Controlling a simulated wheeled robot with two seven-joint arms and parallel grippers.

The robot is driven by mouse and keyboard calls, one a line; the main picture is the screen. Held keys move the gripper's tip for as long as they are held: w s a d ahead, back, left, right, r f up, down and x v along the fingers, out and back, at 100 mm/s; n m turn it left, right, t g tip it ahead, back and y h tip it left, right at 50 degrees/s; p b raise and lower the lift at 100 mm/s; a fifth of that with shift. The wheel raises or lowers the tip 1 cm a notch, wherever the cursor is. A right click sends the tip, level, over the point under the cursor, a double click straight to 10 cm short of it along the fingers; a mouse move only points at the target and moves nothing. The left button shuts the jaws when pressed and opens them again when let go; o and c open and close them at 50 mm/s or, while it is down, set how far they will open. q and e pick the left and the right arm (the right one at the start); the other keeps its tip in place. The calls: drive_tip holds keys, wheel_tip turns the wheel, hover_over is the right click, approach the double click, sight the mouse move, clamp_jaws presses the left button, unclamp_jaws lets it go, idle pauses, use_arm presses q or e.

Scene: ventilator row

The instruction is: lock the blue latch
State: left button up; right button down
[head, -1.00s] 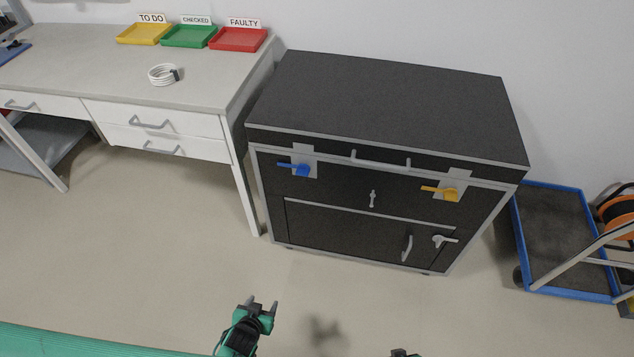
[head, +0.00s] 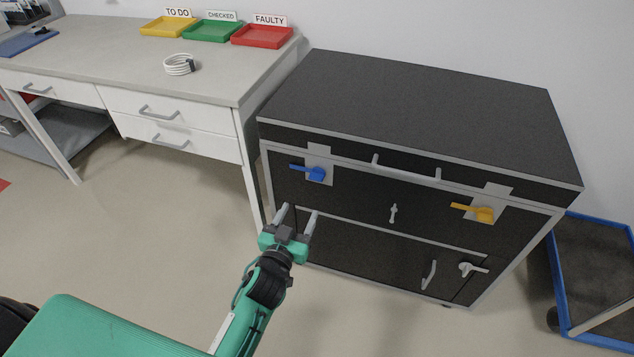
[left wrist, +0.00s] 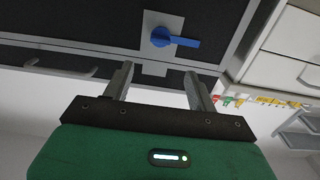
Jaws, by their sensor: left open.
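The blue latch (head: 314,173) is on the upper left front of the black cabinet (head: 440,110), over a grey plate. Its handle points left and lies nearly level in the head view. In the left wrist view the blue latch (left wrist: 172,38) shows beyond the fingertips, its handle pointing right. My left gripper (head: 299,214) is open and empty, below the latch in the head view and apart from it. Its two fingers also show in the left wrist view (left wrist: 160,78). My right gripper is not in the current views.
A yellow latch (head: 478,212) sits at the cabinet's upper right, with a lid handle (head: 406,168) between the latches. A desk (head: 120,70) with trays and a coiled white cable (head: 180,65) stands left. A blue-edged cart (head: 590,270) stands right. Floor in front is open.

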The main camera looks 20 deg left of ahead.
sight(315, 179)
use_arm(q)
drive_tip(key=w+b, duration=0.1)
drive_tip(key=w, duration=1.1)
drive_tip(key=shift+w+d, duration=0.2)
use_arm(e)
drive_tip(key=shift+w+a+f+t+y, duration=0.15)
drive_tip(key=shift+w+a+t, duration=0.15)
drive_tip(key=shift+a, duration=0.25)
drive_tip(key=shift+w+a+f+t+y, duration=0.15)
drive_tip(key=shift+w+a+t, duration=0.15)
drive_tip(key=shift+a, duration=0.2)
use_arm(q)
clamp_jaws()
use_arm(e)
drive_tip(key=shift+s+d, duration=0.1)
